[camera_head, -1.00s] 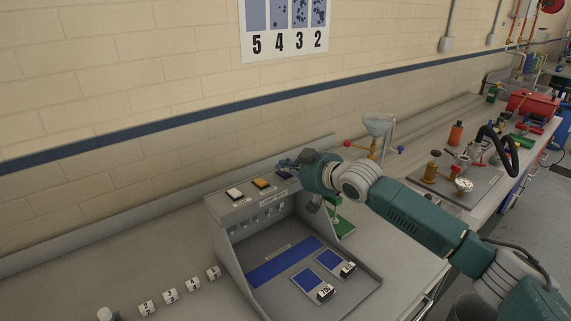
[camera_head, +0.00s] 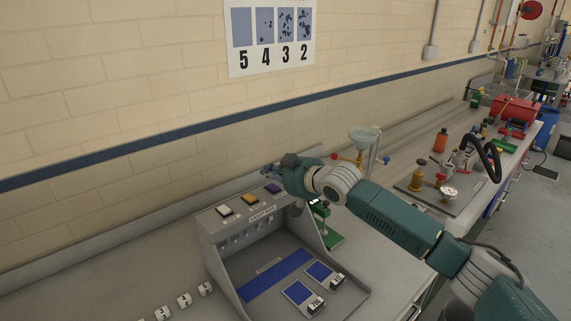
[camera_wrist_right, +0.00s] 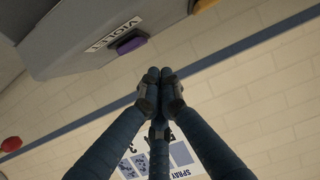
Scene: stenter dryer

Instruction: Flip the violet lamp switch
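The violet switch (camera_head: 273,188) is a small purple rocker at the right end of a row on top of the grey light box (camera_head: 215,262). In the right wrist view the violet switch (camera_wrist_right: 131,44) sits beside its label, upper left of my fingertips. My right gripper (camera_head: 277,170) is just above and behind the violet switch in the head view. In the wrist view the fingers of my right gripper (camera_wrist_right: 160,74) are drawn together with nothing between them, and a gap to the switch shows. My left gripper is in neither view.
An orange switch (camera_head: 248,199) and a white switch (camera_head: 224,210) stand left of the violet one. A green stand (camera_head: 331,238) and a glass funnel (camera_head: 364,134) are close to my right arm. Small numbered cubes (camera_head: 184,300) lie left of the box.

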